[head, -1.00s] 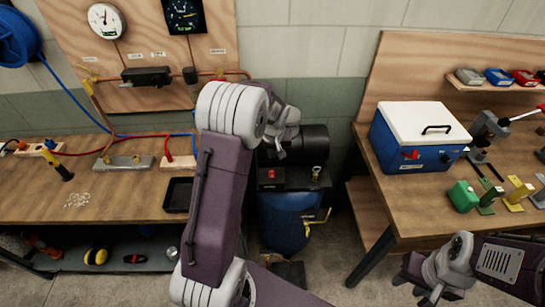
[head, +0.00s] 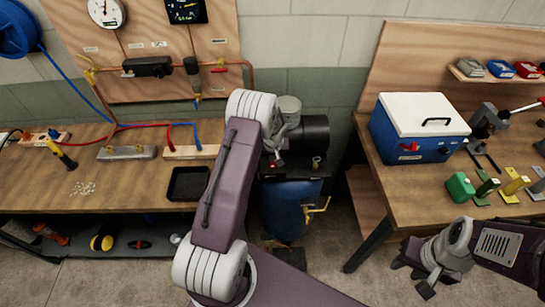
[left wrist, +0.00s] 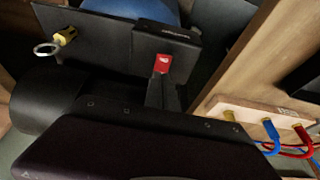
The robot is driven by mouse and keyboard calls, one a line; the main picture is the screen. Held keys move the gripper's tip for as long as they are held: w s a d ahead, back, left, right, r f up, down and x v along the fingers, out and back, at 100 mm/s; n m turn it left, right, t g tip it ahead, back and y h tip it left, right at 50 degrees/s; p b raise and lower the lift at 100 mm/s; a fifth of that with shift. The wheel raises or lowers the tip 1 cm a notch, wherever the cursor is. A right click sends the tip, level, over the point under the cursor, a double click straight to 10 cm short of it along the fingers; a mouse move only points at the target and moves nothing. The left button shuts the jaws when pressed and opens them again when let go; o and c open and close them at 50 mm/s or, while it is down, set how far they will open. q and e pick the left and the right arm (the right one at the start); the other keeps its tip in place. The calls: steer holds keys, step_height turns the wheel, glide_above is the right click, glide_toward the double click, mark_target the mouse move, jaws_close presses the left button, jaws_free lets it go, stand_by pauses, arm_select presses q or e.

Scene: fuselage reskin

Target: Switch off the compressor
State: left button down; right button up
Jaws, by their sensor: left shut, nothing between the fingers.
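The compressor stands on the floor between the two benches, with a blue tank (head: 285,210) and a black motor (head: 312,132) on top. Its black switch box (left wrist: 165,42) carries a red switch (left wrist: 162,63), seen clearly in the left wrist view. My left gripper (head: 275,160) is over the switch box in the head view and hides most of it. In the left wrist view the left fingers (left wrist: 163,88) are shut and empty, with tips right at the red switch; I cannot tell whether they touch. My right gripper (head: 413,275) looks open and empty, low in front of the right bench.
A yellow-handled valve (head: 317,208) sticks out at the tank's right. A key-like ring (left wrist: 46,49) with a yellow body is beside the switch box. The left bench (head: 120,185) holds a black tray (head: 188,184); the right bench holds a blue cooler (head: 418,130).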

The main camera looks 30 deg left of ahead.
arm_select(q)
steer(key=shift+w+f, duration=0.1)
steer(key=shift+f, duration=0.55)
